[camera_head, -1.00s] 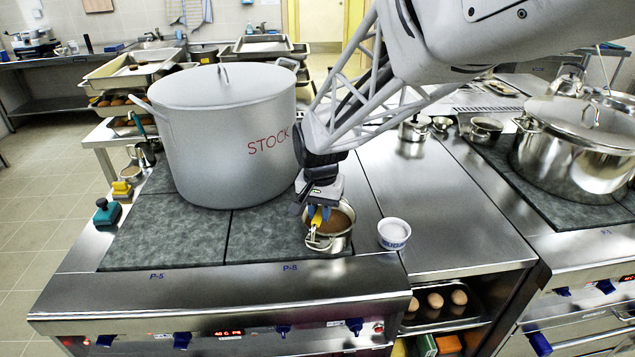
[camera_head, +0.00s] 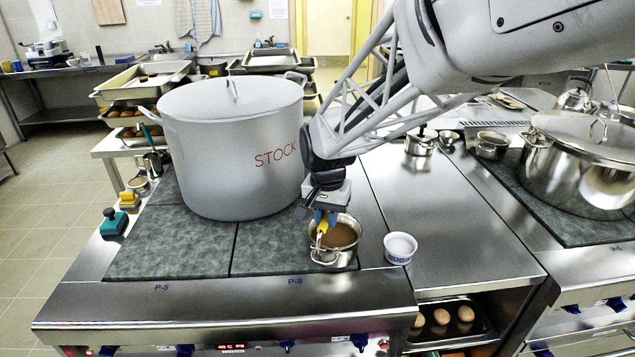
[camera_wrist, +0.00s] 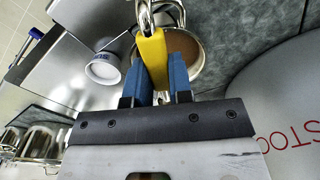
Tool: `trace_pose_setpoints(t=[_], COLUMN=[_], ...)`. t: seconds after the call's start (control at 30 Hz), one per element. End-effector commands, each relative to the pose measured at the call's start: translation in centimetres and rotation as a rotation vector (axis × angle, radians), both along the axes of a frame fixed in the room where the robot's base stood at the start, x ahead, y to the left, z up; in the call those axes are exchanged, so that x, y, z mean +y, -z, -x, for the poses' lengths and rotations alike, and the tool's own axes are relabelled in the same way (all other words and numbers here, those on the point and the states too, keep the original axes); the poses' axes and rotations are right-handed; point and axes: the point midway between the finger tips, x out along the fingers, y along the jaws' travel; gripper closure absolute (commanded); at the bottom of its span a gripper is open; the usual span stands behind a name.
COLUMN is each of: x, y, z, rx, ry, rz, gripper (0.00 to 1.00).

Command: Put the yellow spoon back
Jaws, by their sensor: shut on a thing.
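The yellow spoon (camera_wrist: 154,58) is between the blue fingers of my gripper (camera_wrist: 158,82), which is shut on it. In the head view, my gripper (camera_head: 322,222) is at the small steel pot (camera_head: 337,258) of brown liquid, on the front right of the dark hob plate. In the wrist view, the brown liquid (camera_wrist: 186,45) shows behind the spoon.
The large STOCK pot (camera_head: 232,165) stands close to the left of my gripper. A white-and-blue cup (camera_head: 400,248) stands just right of the small pot. The steel counter (camera_head: 440,215) right of the cup is clear. A large lidded pot (camera_head: 570,178) stands at the far right.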

Motion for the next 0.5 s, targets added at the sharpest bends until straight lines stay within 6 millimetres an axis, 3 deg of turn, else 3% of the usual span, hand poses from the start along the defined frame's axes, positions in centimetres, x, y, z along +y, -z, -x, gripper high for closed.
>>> trace_pose_setpoints(t=[0.27, 0.5], x=[-0.8, -3.6], y=[0.3, 1.3], z=[0.1, 0.6], rx=[0.000, 0.000], ry=[0.011, 0.046], rz=[0.000, 0.000], gripper=[1.00, 1.00])
